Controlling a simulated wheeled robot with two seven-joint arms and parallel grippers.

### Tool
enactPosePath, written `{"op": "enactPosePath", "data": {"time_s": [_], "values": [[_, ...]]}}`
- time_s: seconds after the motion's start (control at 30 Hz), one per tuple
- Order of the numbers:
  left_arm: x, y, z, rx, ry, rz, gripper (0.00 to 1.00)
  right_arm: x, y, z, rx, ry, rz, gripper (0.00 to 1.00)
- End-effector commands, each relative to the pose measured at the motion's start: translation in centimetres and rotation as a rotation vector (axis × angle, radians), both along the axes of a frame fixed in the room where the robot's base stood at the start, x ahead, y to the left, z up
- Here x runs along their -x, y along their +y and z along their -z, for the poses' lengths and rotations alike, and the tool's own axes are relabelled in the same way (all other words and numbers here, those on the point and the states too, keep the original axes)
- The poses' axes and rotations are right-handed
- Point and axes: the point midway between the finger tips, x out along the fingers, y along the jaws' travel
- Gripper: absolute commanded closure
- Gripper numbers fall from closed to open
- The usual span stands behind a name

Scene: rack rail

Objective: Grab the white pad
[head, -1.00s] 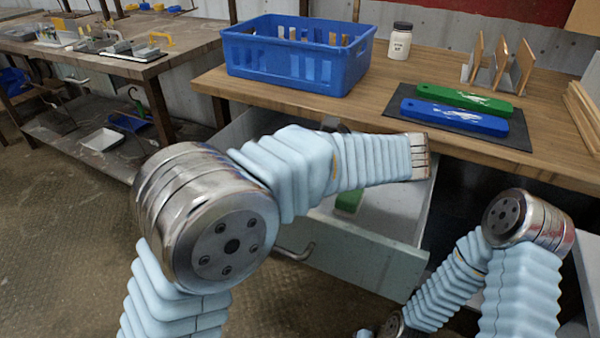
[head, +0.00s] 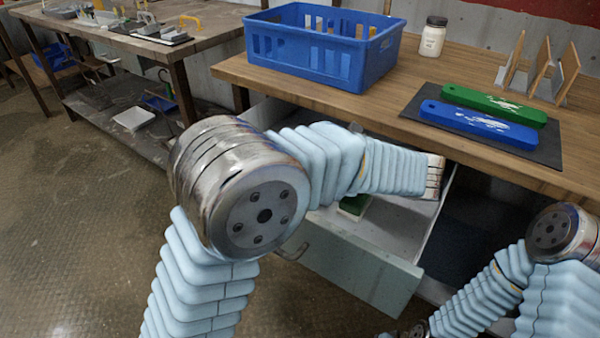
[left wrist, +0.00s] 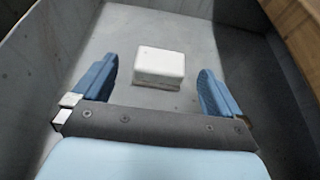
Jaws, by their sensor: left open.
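The white pad (left wrist: 160,66) is a small white block lying on the grey floor of the open drawer (head: 360,262). In the left wrist view it sits between and a little beyond the two blue fingers of my left gripper (left wrist: 157,82). These fingers are wide apart and empty, with a gap on each side of the pad.
The drawer walls stand close around the left gripper. The bench top (head: 400,123) overhangs the drawer. It bears a blue crate (head: 318,62), a white jar (head: 432,40) and a dark mat (head: 545,150) with green and blue holders.

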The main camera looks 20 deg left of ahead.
Motion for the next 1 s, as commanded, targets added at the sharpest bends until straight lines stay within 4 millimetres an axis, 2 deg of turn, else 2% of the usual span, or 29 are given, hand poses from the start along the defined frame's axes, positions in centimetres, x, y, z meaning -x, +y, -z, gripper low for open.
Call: {"op": "enactPosePath", "data": {"time_s": [0.17, 0.43, 0.73, 1.0], "values": [[-0.5, 1.3, 0.5, 0.001, 0.001, -0.001, 0.00, 0.0, 0.0, -0.1, 0.000, 0.000, 0.000, 0.57], [-2.1, 4.7, 2.0, 0.000, 0.001, -0.002, 0.00, 0.0, 0.0, -0.4, 0.000, 0.000, -0.001, 0.57], [-2.4, 5.3, 2.3, 0.000, 0.000, 0.000, 0.00, 0.0, 0.0, -0.4, 0.000, 0.000, -0.001, 0.57], [-2.4, 5.3, 2.3, 0.000, 0.000, 0.000, 0.40, 0.0, 0.0, -0.4, 0.000, 0.000, -0.001, 0.57]]}}
